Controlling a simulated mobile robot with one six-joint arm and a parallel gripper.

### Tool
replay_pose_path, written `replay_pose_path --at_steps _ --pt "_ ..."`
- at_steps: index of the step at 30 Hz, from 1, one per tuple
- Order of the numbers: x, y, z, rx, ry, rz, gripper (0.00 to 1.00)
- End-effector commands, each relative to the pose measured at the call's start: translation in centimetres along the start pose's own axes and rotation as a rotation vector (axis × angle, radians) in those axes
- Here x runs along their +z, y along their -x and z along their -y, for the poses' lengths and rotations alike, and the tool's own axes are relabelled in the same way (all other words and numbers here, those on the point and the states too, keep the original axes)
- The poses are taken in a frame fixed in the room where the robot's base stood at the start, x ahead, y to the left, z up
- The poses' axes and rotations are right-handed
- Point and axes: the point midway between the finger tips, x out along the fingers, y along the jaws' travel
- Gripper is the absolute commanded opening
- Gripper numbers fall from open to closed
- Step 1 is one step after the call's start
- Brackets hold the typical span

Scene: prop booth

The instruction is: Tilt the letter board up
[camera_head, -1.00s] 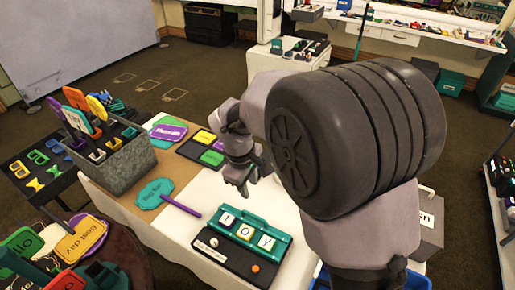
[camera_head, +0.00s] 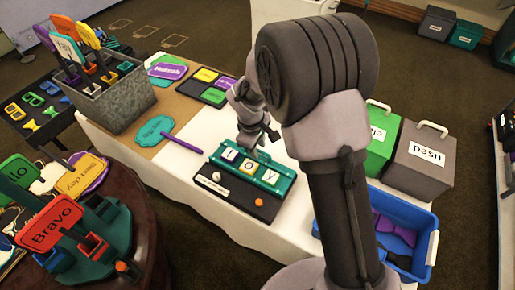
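The letter board (camera_head: 234,189) lies on the white-covered table, with a black base and a teal panel holding three white letter tiles. One tile reads "O" and another "Y"; the left one is partly shaded and hard to read. The panel looks slightly raised at the back. A white knob (camera_head: 216,176) and an orange knob (camera_head: 259,202) sit on the base. My gripper (camera_head: 249,148) is just above or at the panel's back edge, pointing down. Its fingers are small and dark, so its opening and any contact are unclear.
A teal paddle sign (camera_head: 155,130) with a purple handle lies left of the board. A grey bin (camera_head: 118,106) of signs stands behind it. A green box (camera_head: 381,140), a grey box (camera_head: 418,160) and a blue crate (camera_head: 424,217) are at the right. A round table (camera_head: 150,215) with signs is front left.

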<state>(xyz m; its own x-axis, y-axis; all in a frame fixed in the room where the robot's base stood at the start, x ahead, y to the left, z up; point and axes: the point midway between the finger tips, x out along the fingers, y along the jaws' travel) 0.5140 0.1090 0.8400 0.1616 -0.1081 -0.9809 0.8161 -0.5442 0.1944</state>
Motion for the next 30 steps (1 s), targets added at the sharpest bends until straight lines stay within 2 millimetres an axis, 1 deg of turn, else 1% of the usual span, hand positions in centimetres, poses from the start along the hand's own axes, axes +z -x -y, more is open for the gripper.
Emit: replay_pose_path --at_steps 5,6,10,11,30 --pt "0.00 0.05 -0.02 0.000 0.000 0.000 0.32" --pt "0.00 0.06 -0.03 0.000 0.000 0.000 0.29" --pt "0.00 0.06 -0.03 0.000 0.000 0.000 0.03" --pt "0.00 0.07 -0.02 0.000 0.000 0.000 0.00" --pt "0.00 0.08 -0.02 0.000 -0.001 0.000 0.00"
